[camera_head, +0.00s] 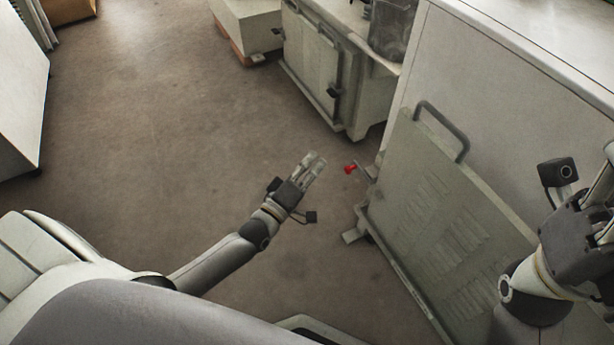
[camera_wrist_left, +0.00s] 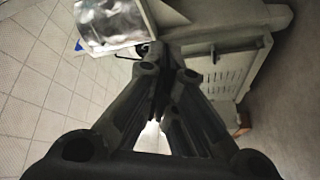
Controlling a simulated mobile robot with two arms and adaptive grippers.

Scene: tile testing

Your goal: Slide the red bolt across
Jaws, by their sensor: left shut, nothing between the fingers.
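The red bolt (camera_head: 350,168) is a small red knob on a short metal rod. It sticks out at the left edge of a grey-green louvred panel (camera_head: 425,185) with a curved handle (camera_head: 448,128). My left gripper (camera_head: 316,160) is shut and empty, a short way left of the red bolt and apart from it in the head view. In the left wrist view its fingers (camera_wrist_left: 166,72) come together, and I cannot make out the bolt there. My right gripper (camera_head: 606,180) is at the right edge, in front of the panel's right side, with its fingers partly cut off.
A large white cabinet (camera_head: 500,95) stands behind the panel. A grey-green machine (camera_head: 313,62) with a door stands at the back. A white unit (camera_head: 18,95) is at the far left. The brown floor (camera_head: 165,130) between them is clear.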

